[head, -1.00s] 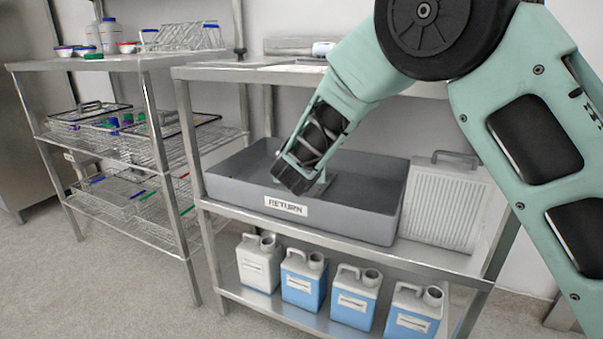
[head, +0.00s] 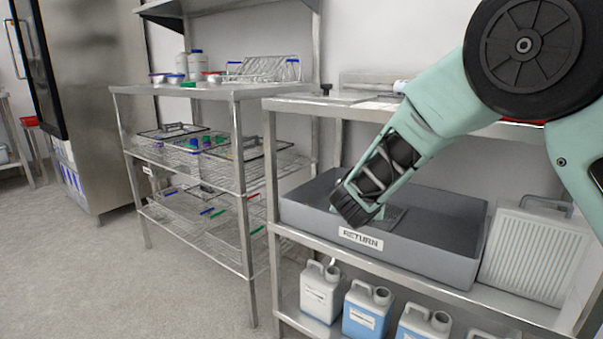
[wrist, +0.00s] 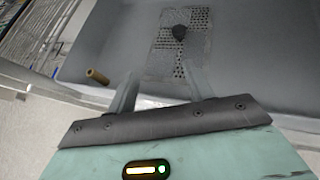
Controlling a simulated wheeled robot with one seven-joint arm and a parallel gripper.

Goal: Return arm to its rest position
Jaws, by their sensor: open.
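My gripper (head: 352,208) is at the left part of the grey RETURN bin (head: 465,262), low over it, with my arm reaching in from the upper right. In the wrist view my gripper (wrist: 160,72) shows two fingers spread apart with nothing held between them. A perforated metal piece (wrist: 164,62) with a dark knob (wrist: 179,32) lies in the bin just beyond the fingertips. In the head view the fingertips are mostly hidden by the wrist.
A small brown cylinder (wrist: 97,76) lies left of the fingers. A wire-shelf rack (head: 240,180) with baskets stands left of the bin's bench. A ribbed white container (head: 535,250) stands right of the bin. Jugs (head: 368,310) stand below. Open floor (head: 130,290) lies at left.

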